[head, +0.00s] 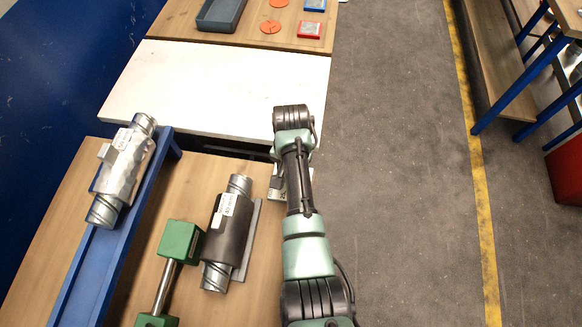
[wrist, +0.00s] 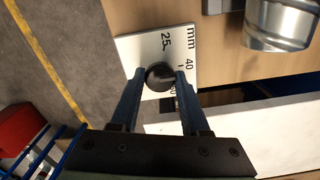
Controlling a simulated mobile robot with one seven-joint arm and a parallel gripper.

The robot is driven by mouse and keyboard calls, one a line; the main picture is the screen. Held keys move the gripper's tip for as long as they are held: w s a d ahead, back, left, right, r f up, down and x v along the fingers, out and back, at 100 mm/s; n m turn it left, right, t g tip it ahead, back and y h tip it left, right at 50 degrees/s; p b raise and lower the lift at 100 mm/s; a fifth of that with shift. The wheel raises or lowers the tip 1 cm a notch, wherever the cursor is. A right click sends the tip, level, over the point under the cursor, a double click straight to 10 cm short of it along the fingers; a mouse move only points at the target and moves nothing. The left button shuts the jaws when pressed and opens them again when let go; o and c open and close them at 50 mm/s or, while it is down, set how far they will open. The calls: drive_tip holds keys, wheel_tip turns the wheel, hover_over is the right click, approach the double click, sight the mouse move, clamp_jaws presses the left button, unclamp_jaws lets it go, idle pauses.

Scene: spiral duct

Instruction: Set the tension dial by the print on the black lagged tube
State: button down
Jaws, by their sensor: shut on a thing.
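The tension dial is a white plate (wrist: 128,45) with black print, "mm", "25" and "40" readable and another mark partly covered, plus a round black knob (wrist: 159,77). My gripper (wrist: 160,80) is shut on the knob, one finger on each side. In the head view the plate (head: 278,187) shows only in part beside my arm, which hides the knob. The black lagged tube (head: 229,242), with bare metal ends, lies on the wooden bench left of my arm. Its white label (head: 229,204) bears print too small to read. The tube's metal end (wrist: 277,22) shows in the wrist view.
A silver-wrapped tube (head: 125,168) rests on a blue rail (head: 88,270) at left. A green block with a metal bar (head: 180,241) stands beside the black tube. A white board (head: 215,90) lies beyond. Grey floor is open at right.

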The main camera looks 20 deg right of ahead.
drive_tip(key=shift+w+r, duration=0.1)
drive_tip(key=shift+c, duration=1.9)
unclamp_jaws()
wheel_tip(320, 180, up, 13)
drive_tip(key=b, duration=0.1)
